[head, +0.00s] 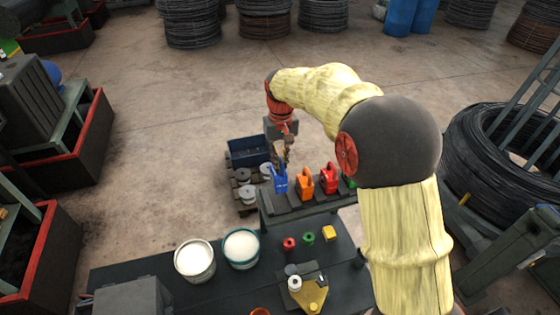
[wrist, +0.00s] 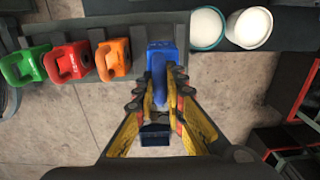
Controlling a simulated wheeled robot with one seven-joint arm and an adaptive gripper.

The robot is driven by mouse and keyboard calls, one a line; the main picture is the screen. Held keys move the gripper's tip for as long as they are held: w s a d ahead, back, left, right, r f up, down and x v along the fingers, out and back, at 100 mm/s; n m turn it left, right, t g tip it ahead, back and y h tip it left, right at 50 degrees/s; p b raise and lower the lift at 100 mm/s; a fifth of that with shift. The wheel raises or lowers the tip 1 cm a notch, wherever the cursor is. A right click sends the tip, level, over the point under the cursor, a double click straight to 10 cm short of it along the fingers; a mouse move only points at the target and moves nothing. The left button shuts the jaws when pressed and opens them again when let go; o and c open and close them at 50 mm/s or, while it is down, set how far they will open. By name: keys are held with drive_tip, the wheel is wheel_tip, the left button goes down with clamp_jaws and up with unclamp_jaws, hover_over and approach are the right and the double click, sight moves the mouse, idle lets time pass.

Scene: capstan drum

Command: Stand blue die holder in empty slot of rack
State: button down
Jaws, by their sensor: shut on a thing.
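The blue die holder (head: 280,182) is upright at the left end of the dark rack (head: 310,207) in the head view, left of the orange holder (head: 304,183). It also shows in the wrist view (wrist: 162,58), beside the orange holder there. My gripper (head: 281,160) is shut on the blue holder's handle; the yellow fingers (wrist: 160,90) flank it in the wrist view. A red holder (head: 328,178) and a mostly hidden green holder (head: 350,181) stand farther right in the rack. The blue holder's base is hidden, so I cannot tell whether it is seated or just above the slot.
A dark blue bin (head: 248,151) and grey spools (head: 248,192) lie beyond and left of the rack. Two white-filled buckets (head: 195,260) stand on the dark bench (head: 150,268) in front. Small coloured parts and a yellow fixture (head: 312,296) also sit there.

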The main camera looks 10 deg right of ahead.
drive_tip(key=shift+w+f+b, duration=0.1)
drive_tip(key=shift+f+b, duration=1.1)
drive_tip(key=shift+f, duration=0.95)
drive_tip(key=shift+a+f+b, duration=0.1)
drive_tip(key=shift+f+b, duration=0.8)
drive_tip(key=shift+f, duration=0.75)
drive_tip(key=c, duration=1.8)
unclamp_jaws()
drive_tip(key=shift+s, duration=0.2)
drive_tip(key=shift+c, duration=0.2)
drive_tip(key=shift+o, duration=0.4)
drive_tip(key=shift+o, duration=0.5)
drive_tip(key=shift+f, duration=0.15)
drive_tip(key=o, duration=0.4)
drive_tip(key=shift+c, duration=0.2)
